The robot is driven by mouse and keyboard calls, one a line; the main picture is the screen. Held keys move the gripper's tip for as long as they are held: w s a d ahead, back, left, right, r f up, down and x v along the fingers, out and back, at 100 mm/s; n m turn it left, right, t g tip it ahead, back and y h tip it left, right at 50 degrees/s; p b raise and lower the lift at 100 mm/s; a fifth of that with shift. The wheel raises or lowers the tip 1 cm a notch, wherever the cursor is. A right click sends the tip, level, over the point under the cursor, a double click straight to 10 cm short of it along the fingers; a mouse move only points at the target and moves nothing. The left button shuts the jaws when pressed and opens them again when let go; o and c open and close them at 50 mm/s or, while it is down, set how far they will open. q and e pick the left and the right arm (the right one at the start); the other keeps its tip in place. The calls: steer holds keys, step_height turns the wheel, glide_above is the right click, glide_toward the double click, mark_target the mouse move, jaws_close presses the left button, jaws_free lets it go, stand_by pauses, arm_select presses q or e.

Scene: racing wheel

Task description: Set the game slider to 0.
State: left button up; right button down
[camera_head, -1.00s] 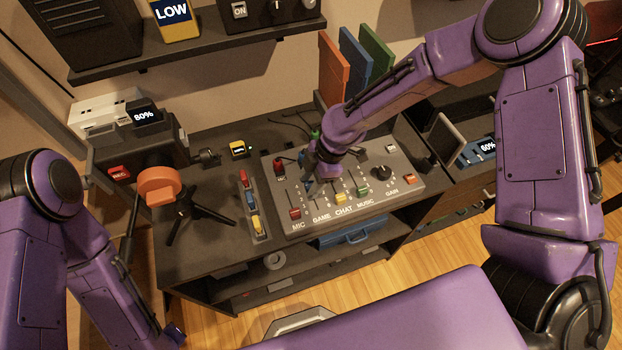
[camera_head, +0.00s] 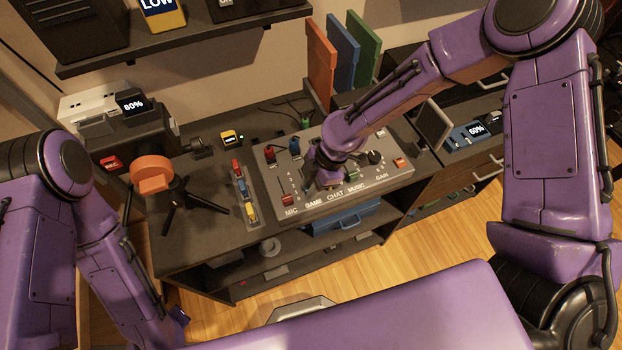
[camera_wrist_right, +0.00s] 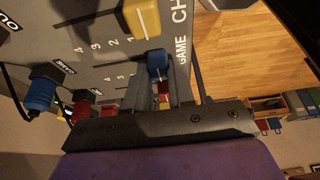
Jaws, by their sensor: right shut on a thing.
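The grey mixer (camera_head: 284,205) stands on the dark desk, with its MIC, GAME, CHAT and MUSIC labels along the front edge. My right gripper (camera_head: 322,184) is over its GAME and CHAT area, and my wrist hides its fingertips in the head view. In the right wrist view my right gripper (camera_wrist_right: 160,72) is shut on the blue game slider (camera_wrist_right: 157,63), close to the GAME label. The scale beside it is partly hidden, so its exact value cannot be read. My left arm is at the left, its gripper not visible.
The yellow CHAT slider (camera_wrist_right: 140,18) is close beside the gripper. The red MIC slider (camera_head: 287,199) is on the other side. A tripod (camera_head: 188,196) and coloured switches (camera_head: 244,195) stand left.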

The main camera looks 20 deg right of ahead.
steer(key=shift+s, duration=0.15)
steer(key=c, duration=1)
jaws_free()
steer(key=shift+s, duration=0.1)
steer(key=shift+o, duration=0.2)
steer(key=shift+d, duration=0.1)
steer(key=shift+r, duration=0.1)
steer(key=b+v, duration=0.1)
steer(key=v, duration=0.9)
steer(key=shift+r, duration=0.15)
steer(key=shift+d, duration=0.15)
